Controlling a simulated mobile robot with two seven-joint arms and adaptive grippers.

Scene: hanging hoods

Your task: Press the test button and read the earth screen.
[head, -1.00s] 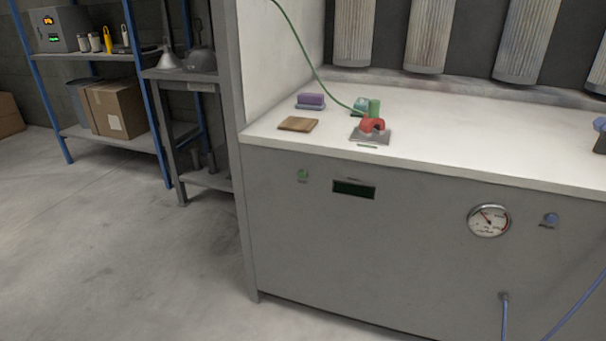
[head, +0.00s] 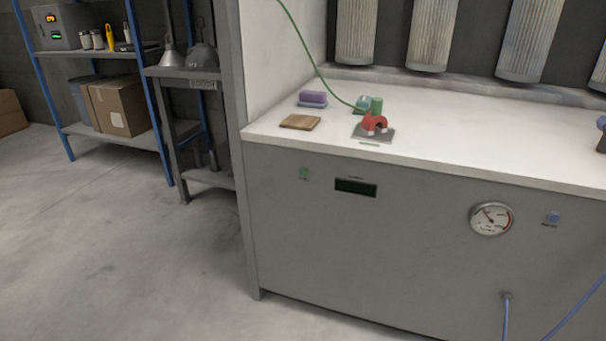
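A small green button (head: 304,172) sits on the grey front panel of the bench, near its left end. To its right is a dark rectangular screen (head: 356,188) with a greenish face; I cannot make out any text on it. Neither of my grippers shows in the head view. On the worktop above the screen, a red clamp-like piece (head: 374,123) stands on a grey plate, with a green block (head: 376,105) behind it. A green cable (head: 312,62) runs down from above to this spot.
A round gauge (head: 491,219) and a blue knob (head: 553,217) are on the panel at right. A wooden block (head: 300,122) and a purple block (head: 312,98) lie on the white worktop (head: 470,140). Shelving with a cardboard box (head: 118,106) stands left. The floor (head: 130,250) in front is clear.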

